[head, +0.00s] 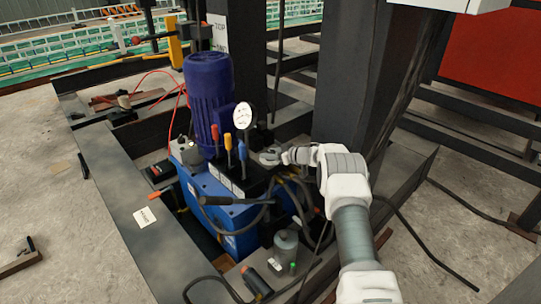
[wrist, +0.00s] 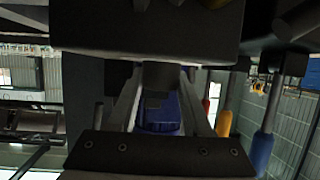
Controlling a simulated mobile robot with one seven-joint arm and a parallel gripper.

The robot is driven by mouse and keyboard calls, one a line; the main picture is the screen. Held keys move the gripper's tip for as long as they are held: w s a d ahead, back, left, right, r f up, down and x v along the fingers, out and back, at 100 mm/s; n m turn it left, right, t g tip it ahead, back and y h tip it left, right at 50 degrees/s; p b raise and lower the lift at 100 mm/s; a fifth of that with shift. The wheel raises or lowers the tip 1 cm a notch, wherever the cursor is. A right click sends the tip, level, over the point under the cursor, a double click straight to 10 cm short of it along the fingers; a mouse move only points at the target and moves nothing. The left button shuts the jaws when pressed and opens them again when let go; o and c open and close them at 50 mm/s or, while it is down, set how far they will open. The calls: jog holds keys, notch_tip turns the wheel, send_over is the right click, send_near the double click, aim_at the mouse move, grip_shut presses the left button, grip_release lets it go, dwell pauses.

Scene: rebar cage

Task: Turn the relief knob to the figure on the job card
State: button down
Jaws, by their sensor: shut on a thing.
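My gripper (head: 277,157) reaches in from the right to the pump unit, just below and right of the pressure gauge (head: 243,116). In the wrist view its two fingers (wrist: 160,80) converge on a small dark knob (wrist: 157,74), which I take as the relief knob, and are shut on it. The fingers partly cover the knob, and no scale or pointer on it can be read. A white card (head: 144,216), likely the job card, lies on the dark steel beam at left. Its writing is too small to read.
The blue pump tank (head: 235,243) carries a blue motor (head: 209,95). Red, yellow and blue levers (head: 228,150) stand close left of my gripper. Hoses and a grey bottle (head: 286,246) sit below. A dark steel column (head: 345,80) rises behind.

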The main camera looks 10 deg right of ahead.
jog(key=shift+c, duration=1.7)
grip_release()
jog(key=p+v, duration=0.5)
jog(key=v, duration=1.2)
jog(key=shift+s, duration=0.2)
jog(key=shift+d, duration=0.15)
jog(key=shift+r, duration=0.1)
